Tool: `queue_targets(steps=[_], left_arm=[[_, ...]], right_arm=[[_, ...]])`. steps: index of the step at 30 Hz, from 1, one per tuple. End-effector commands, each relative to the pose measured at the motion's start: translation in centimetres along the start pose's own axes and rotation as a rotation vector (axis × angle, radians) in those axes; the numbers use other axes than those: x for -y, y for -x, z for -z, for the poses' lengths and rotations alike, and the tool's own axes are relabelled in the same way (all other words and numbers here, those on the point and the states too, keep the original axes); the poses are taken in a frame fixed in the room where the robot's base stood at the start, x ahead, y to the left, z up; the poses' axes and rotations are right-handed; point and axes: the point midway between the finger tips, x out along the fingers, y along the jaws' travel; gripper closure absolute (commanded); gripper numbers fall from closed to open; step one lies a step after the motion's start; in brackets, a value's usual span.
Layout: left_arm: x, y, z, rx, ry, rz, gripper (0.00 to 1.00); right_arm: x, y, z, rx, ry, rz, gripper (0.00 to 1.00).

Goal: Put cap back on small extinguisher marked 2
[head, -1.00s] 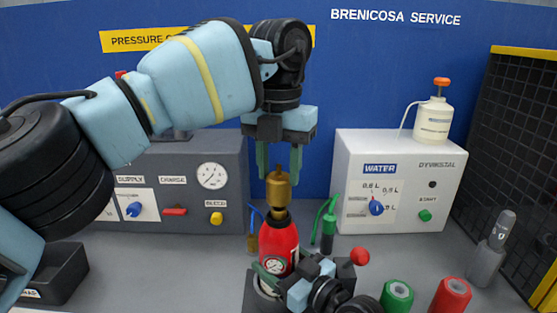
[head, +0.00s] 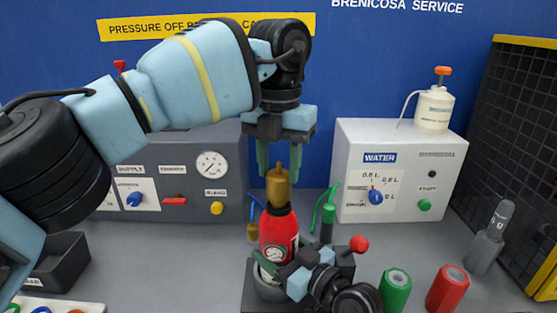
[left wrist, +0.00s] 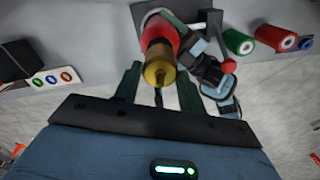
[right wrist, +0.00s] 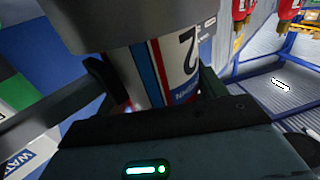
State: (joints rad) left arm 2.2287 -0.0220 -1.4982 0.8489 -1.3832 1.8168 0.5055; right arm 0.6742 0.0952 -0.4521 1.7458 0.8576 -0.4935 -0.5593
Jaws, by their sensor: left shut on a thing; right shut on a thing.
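My left gripper (head: 279,171), fingers pointing down, is shut on the brass cap (head: 278,186). The cap is upright at the top of the extinguisher's neck, also seen from above in the left wrist view (left wrist: 159,65). I cannot tell whether it is seated. My right gripper (head: 268,268) is shut on the extinguisher's lower body; its fingers are partly hidden.
A red-knobbed lever (head: 358,244) is right of the holder. Green (head: 395,292) and red (head: 447,290) cylinders stand at front right. The grey pressure panel (head: 190,180) and white water box (head: 400,170) stand behind. A dark bin (head: 55,268) is at left.

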Motion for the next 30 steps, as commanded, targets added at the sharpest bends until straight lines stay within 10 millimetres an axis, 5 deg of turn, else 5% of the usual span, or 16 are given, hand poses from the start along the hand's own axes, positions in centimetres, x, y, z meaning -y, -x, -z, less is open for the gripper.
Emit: queue_targets(steps=[30], left_arm=[[0.0, -1.0, 0.0, 0.0, -0.002, 0.0, 0.88]], right_arm=[[-0.1, 0.0, 0.0, 0.001, 0.001, -0.001, 0.71]])
